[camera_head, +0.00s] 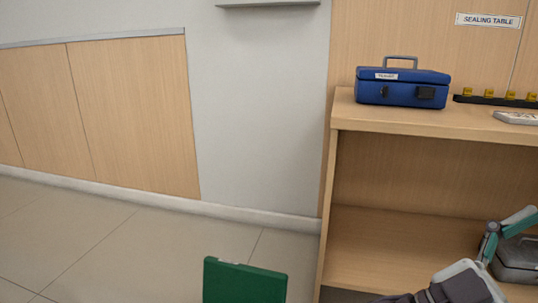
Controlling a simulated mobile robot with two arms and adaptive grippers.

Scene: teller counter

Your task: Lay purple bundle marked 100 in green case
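A flat green panel (245,281) stands upright at the bottom edge, left of the shelf unit. It looks like part of the green case; the rest is cut off below the frame, so its inside is hidden. No purple bundle shows. A grey and dark arm part of mine (455,285) comes in at the lower right, in front of the lower shelf. My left gripper is not in view.
The wooden shelf unit (345,115) stands at the right. A blue case (400,93) with a handle sits shut on its top. A dark strip with several yellow blocks (490,98) and a pale flat item (516,117) lie right of it. The tiled floor (120,245) at left is clear.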

